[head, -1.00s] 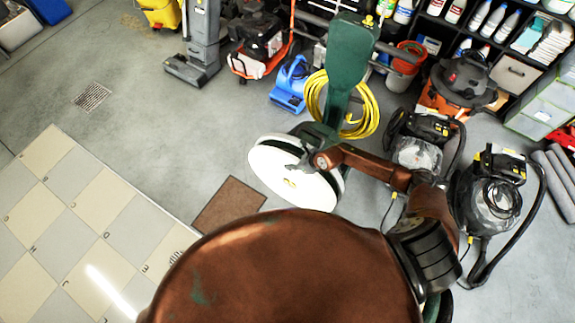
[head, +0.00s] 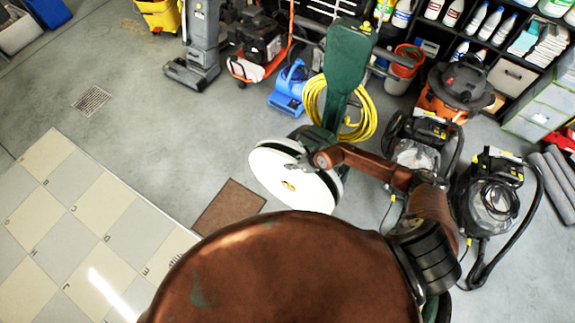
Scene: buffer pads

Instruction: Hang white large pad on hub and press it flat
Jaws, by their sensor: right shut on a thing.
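The white large pad (head: 276,176) is a thick round disc with a small centre hole. It stands steeply tilted against the lower end of the green floor machine (head: 346,70), whose head is laid back. A yellowish spot, seemingly the hub (head: 289,186), shows through the centre hole. My right gripper (head: 296,158) is at the pad's upper edge, shut on it, with its arm coming in from the right. The back of the pad is hidden, so I cannot tell whether it lies flat on its holder. My left gripper is not in view.
A yellow coiled cord (head: 366,112) hangs on the green machine. A brown mat (head: 229,207) lies left of the pad. A blue blower (head: 289,88), wet vacuums (head: 492,194) and shelves (head: 507,75) stand behind and to the right.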

